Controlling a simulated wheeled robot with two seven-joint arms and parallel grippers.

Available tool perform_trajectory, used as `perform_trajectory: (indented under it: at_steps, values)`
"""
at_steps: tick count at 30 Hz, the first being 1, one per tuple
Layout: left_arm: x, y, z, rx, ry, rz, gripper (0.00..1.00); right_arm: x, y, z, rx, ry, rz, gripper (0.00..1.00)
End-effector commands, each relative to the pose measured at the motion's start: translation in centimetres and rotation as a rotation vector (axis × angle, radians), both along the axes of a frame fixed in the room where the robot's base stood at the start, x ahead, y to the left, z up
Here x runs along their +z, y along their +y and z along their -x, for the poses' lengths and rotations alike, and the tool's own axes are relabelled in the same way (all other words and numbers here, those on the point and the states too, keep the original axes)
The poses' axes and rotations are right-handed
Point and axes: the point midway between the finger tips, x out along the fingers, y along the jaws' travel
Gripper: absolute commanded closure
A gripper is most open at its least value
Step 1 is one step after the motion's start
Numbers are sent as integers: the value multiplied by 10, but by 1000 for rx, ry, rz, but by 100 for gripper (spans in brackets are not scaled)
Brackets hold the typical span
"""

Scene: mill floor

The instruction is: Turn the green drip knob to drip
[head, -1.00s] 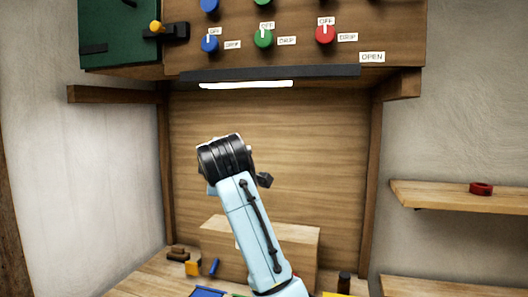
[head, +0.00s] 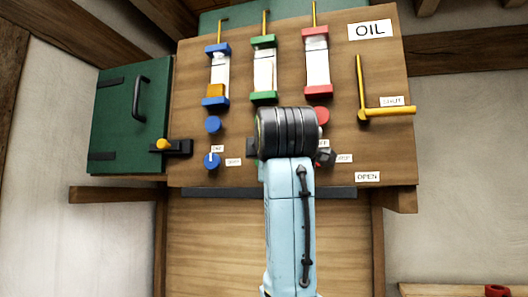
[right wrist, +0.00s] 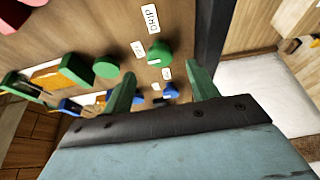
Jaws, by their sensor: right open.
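The green drip knob (right wrist: 158,53) shows in the right wrist view on the wooden panel, with a DRIP label (right wrist: 150,18) above it and another small label to its left. A small pale mark shows on the knob; its exact heading is hard to tell. My right gripper (right wrist: 161,68) is open, its two green fingers apart and pointing toward the panel, with the knob beyond the gap between them. No contact shows. In the head view my right wrist covers the green knob. My left gripper is not in view.
A blue knob (head: 212,160) sits left of my wrist. Three oilers with blue, green (head: 263,70) and red caps stand above. A yellow lever (head: 387,111) is at the right. A green door (head: 130,117) with a yellow-knobbed latch (head: 163,144) is at the left.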

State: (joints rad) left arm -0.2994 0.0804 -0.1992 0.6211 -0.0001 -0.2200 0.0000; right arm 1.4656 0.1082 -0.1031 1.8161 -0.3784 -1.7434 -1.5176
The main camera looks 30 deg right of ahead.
Motion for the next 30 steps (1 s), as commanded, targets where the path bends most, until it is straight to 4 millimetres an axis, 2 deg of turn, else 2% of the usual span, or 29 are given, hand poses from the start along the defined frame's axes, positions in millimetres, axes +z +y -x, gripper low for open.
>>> perform_trajectory:
  at_steps: [3,9,21,23,30]
  values:
    - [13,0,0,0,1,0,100,2,-11,-22,0,5,-1,41]
    - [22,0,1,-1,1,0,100,1,-23,-46,0,2,-1,41]
    - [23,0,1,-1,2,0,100,-1,-27,-53,0,0,-1,41]
    - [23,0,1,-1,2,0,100,-1,-27,-53,0,0,-1,46]
    - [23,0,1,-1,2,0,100,-1,-27,-53,0,0,-1,78]
